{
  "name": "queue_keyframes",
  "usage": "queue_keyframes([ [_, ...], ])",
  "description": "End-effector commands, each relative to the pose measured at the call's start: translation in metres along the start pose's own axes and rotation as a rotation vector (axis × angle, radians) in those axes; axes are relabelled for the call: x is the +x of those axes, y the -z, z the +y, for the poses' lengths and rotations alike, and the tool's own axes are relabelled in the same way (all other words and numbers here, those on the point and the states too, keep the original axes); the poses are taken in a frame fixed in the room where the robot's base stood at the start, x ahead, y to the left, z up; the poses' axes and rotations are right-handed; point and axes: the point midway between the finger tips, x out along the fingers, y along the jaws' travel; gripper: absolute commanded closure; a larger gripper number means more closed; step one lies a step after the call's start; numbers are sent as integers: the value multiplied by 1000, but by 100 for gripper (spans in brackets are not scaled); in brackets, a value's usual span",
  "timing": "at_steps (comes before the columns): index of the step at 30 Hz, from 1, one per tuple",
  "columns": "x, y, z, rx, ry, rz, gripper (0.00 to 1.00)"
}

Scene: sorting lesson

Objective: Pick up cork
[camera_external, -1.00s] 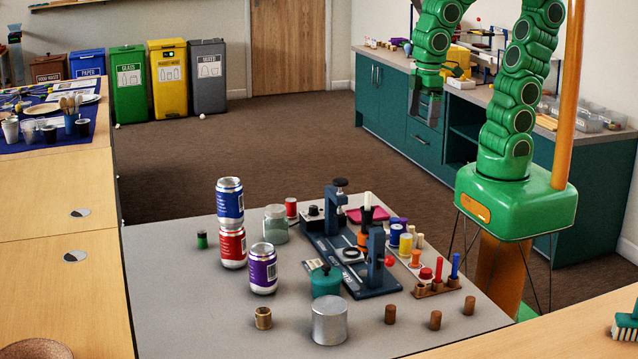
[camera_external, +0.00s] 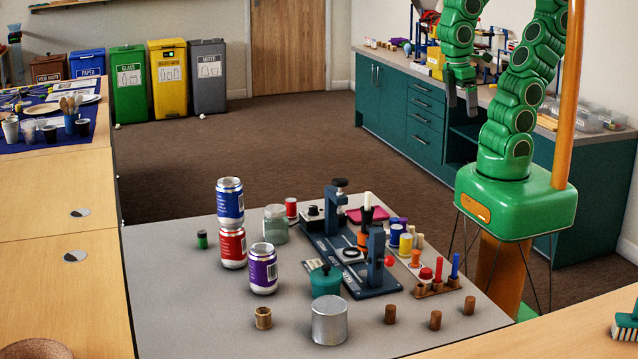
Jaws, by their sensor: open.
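A lighter brown short cylinder (camera_external: 263,318), with a dark top, stands further left; I cannot tell which piece is the cork. My gripper (camera_external: 461,98) hangs high at the upper right, in front of the teal cabinets and far from the grey table. Its fingers are apart, with nothing seen between them.
A grey metal tin (camera_external: 329,321) and a teal pot (camera_external: 325,282) stand left of the brown cylinders. A blue press (camera_external: 375,265) rises behind them. A purple can (camera_external: 263,269) stands beside a blue can (camera_external: 230,202) stacked on a red one. The table's front left is clear.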

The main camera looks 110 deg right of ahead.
Motion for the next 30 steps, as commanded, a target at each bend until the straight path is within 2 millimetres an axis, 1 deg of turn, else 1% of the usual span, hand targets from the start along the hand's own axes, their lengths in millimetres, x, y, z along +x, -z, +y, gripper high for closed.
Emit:
queue_keyframes([
  [11,-1,0,1,4,-3,5,2],
  [14,-1,0,1,4,-3,6,16],
  [18,-1,0,1,4,-4,6,38],
  [20,-1,0,1,4,-4,6,46],
  [27,-1,0,2,5,-4,7,46],
  [30,-2,3,1,6,-5,7,46],
])
